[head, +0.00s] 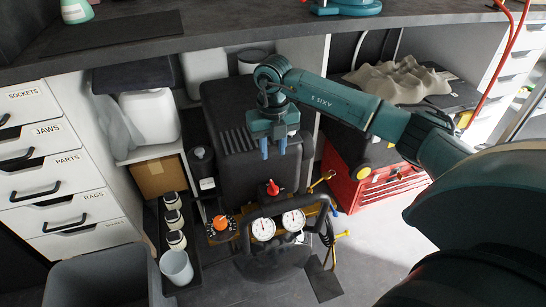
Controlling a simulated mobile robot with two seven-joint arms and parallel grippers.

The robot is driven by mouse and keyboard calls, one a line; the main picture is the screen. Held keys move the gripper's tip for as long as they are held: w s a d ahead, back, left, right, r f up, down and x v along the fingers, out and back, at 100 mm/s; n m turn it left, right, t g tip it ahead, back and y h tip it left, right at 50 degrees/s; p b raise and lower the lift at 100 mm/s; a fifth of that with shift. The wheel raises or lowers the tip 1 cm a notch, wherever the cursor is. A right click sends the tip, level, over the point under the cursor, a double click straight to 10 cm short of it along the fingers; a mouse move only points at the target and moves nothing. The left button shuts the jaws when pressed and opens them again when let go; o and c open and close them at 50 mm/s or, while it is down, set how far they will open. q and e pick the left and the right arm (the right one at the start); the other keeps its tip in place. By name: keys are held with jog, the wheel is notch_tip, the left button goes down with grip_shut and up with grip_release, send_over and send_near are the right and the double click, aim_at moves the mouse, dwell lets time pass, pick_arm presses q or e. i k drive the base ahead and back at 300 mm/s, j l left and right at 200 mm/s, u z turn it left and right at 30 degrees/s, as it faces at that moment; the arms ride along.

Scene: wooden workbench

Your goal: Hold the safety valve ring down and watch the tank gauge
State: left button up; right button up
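A dark air compressor with a tank (270,262) stands on the floor under the bench. Two round white gauges, a left one (263,229) and a right one (293,220), face up at its front; I cannot tell which is the tank gauge, and their readings are too small to read. A red knob (271,188) is behind them and an orange-red dial (220,223) is to their left. I cannot make out the safety valve ring. My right gripper (273,152) points down above and behind the gauges, its blue fingers apart and empty. My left gripper is out of view.
The bench top (200,30) overhangs the space. A red toolbox (370,187) stands right of the compressor, drawers (40,160) at the left. A grey bin (100,275) and several small bottles are front left.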

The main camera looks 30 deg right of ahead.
aim_at(325, 175)
jog(key=k, duration=1)
